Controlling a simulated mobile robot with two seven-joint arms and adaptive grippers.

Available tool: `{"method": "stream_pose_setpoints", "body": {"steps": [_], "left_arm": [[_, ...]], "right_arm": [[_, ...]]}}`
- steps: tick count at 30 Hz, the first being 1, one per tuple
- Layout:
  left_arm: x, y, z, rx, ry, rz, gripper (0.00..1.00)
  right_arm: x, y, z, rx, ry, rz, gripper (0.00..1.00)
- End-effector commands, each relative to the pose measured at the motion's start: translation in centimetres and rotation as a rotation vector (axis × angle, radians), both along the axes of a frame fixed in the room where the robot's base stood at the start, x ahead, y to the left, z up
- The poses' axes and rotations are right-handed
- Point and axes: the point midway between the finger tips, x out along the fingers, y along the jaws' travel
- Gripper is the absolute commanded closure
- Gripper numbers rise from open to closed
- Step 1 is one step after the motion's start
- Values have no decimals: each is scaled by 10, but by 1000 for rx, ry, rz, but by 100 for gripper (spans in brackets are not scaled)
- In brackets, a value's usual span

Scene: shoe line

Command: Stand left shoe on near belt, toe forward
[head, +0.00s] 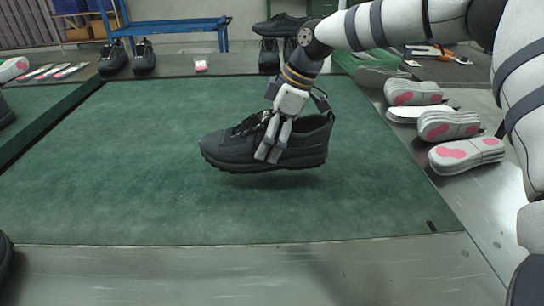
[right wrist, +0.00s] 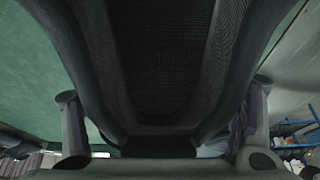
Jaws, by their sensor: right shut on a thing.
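A black shoe (head: 222,151) is held over the green belt (head: 150,215), its toe pointing left in the head view. Its sole is roughly level, with a shadow just beneath it; whether the sole touches the belt is hard to tell. My right gripper (head: 274,150) comes down from above and is shut on the shoe's side near the middle. The right wrist view looks closely into the dark shoe opening (right wrist: 165,60), with a finger on either side. My left gripper is not in view.
Several pale insoles with pink patches (head: 449,125) lie on the metal ledge at right. Other black shoes (head: 144,56) stand behind the belt. A blue cart (head: 175,25) is at the back. The belt around the held shoe is clear.

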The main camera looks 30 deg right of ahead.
Motion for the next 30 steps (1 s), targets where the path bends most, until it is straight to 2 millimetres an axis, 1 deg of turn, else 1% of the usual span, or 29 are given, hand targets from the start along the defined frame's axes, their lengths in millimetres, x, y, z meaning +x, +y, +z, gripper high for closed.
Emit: {"method": "stream_pose_setpoints", "body": {"steps": [1,5,7,10,12,18,21,22,23,24,30], "left_arm": [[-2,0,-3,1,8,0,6],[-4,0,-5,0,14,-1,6],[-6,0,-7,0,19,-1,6],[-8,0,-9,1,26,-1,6],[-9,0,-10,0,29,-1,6],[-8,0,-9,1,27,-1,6],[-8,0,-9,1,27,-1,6],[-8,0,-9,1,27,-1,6],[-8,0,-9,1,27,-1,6],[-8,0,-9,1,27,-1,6],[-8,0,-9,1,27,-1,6]], "right_arm": [[2,-5,-9,1,2,-3,71],[5,-12,-17,1,-2,0,71],[7,-19,-25,2,-1,-2,71],[6,-19,-45,0,1,0,71],[7,-18,-53,-1,-1,1,71],[7,-18,-51,-1,-6,1,71],[7,-18,-54,-1,-6,0,71],[7,-18,-55,-2,-4,0,17],[7,-18,-54,-2,-4,0,10],[7,-18,-54,-2,-4,0,1],[7,-18,-54,-1,-4,1,1]]}}
